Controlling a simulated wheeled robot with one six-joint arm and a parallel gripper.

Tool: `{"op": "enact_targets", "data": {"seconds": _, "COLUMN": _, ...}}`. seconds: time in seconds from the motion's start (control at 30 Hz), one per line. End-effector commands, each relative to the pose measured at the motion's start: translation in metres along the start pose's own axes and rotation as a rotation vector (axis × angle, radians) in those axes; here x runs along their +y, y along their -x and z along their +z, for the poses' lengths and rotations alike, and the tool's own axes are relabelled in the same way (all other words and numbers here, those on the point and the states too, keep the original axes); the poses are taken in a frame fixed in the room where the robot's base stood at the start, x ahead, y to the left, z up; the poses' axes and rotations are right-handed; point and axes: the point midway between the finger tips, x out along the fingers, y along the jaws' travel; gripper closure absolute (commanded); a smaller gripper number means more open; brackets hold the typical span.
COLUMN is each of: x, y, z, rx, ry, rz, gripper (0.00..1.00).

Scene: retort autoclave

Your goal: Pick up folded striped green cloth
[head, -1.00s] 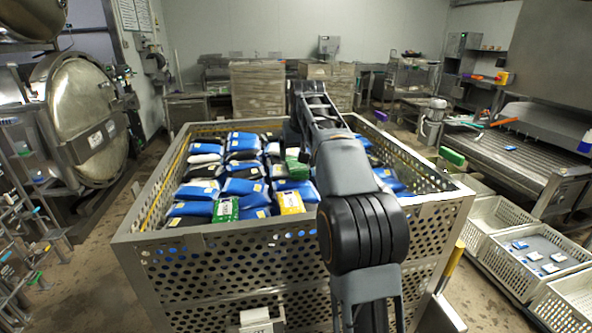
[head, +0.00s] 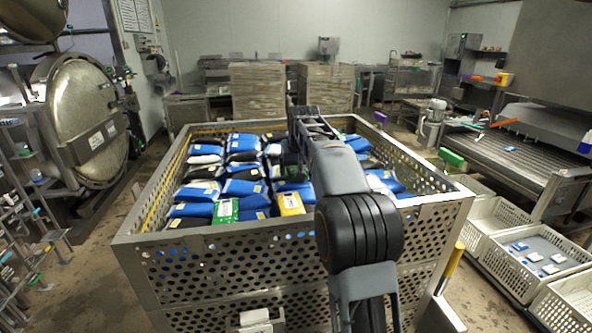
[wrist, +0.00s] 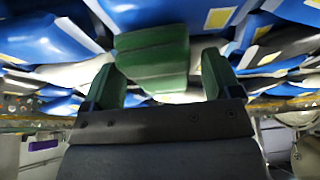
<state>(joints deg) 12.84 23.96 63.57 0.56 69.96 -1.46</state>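The folded striped green cloth (wrist: 152,58) is in the upper middle of the wrist view, among blue and white pouches. Faint bands run across it. My gripper (wrist: 160,82) is open, its two fingers apart on the left and right of the picture. The cloth lies just beyond the fingertips, roughly centred between them, and I see no contact. In the head view my arm reaches over the crate's near wall into it, and it hides the fingertips and the cloth.
The perforated metal crate (head: 290,245) has raised walls around the blue pouches (head: 245,187). A green pack (head: 225,211) and a yellow pack (head: 290,204) lie near its front wall. White baskets (head: 540,255) stand at right; a round autoclave door (head: 85,115) is at left.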

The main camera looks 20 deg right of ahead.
Motion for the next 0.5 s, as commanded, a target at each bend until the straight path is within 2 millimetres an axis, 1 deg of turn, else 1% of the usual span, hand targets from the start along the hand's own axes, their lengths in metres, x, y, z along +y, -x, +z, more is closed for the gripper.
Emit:
{"op": "enact_targets", "data": {"seconds": 0.03, "x": 0.0, "y": 0.0001, "z": 0.0, "rx": 0.0, "ry": 0.0, "rz": 0.0, "gripper": 0.21}}
{"op": "enact_targets", "data": {"seconds": 0.4, "x": 0.0, "y": 0.0003, "z": 0.0, "rx": 0.0, "ry": 0.0, "rz": 0.0, "gripper": 0.57}}
{"op": "enact_targets", "data": {"seconds": 0.47, "x": 0.0, "y": 0.0003, "z": 0.0, "rx": 0.0, "ry": 0.0, "rz": 0.0, "gripper": 0.62}}
{"op": "enact_targets", "data": {"seconds": 0.5, "x": 0.0, "y": 0.0004, "z": -0.0001, "rx": 0.0, "ry": 0.0, "rz": 0.0, "gripper": 0.64}}
